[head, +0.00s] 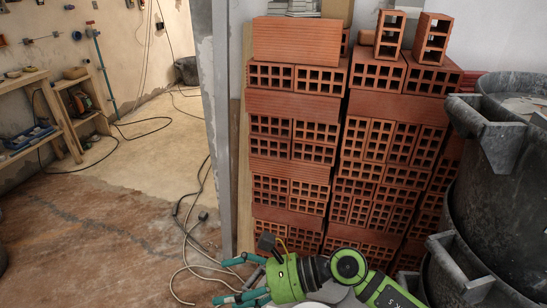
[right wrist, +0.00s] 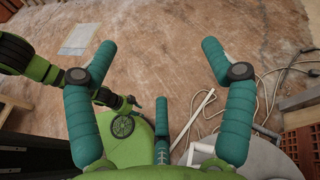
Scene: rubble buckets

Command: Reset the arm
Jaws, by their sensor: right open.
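My right gripper (head: 225,281) is at the bottom centre of the head view, in front of the brick stack and pointing left. It has teal fingers on a green and black wrist. In the right wrist view the gripper (right wrist: 158,50) has its fingers spread wide, with nothing between them and bare floor beyond. My left gripper does not show in the head view. Green and black parts of my own body show at the left of the right wrist view.
A tall stack of red hollow bricks (head: 298,103) stands behind my right arm. Dark buckets (head: 497,190) are stacked at the right edge, near the arm. Loose cables (head: 190,225) lie on the floor. A wooden bench (head: 38,112) stands far left. Brown floor (head: 90,250) at left is mostly clear.

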